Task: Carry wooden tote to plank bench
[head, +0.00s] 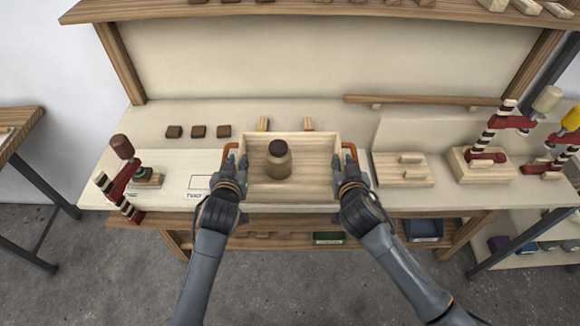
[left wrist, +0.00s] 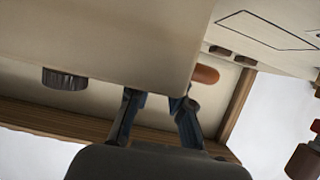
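The wooden tote (head: 315,187) is a pale open box with an orange handle at each end. It is over the front middle of the plank bench (head: 400,197); I cannot tell whether it rests there or hangs just above. A brown jar with a dark lid (head: 278,160) stands in it. My left gripper (head: 236,165) is at the left handle (head: 228,150), and my right gripper (head: 345,160) is at the right handle (head: 349,147). In the left wrist view the tote wall (left wrist: 100,40) covers the left fingertips' surroundings, with an orange handle part (left wrist: 205,75) beside them. Finger closure is unclear.
A red clamp (head: 122,180) stands left of the tote, with several dark blocks (head: 198,131) behind. A pale board (head: 402,170) and a striped clamp block (head: 483,165) are to the right. An outlined rectangle (head: 200,182) marks the bench beside my left gripper. Shelves overhang above.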

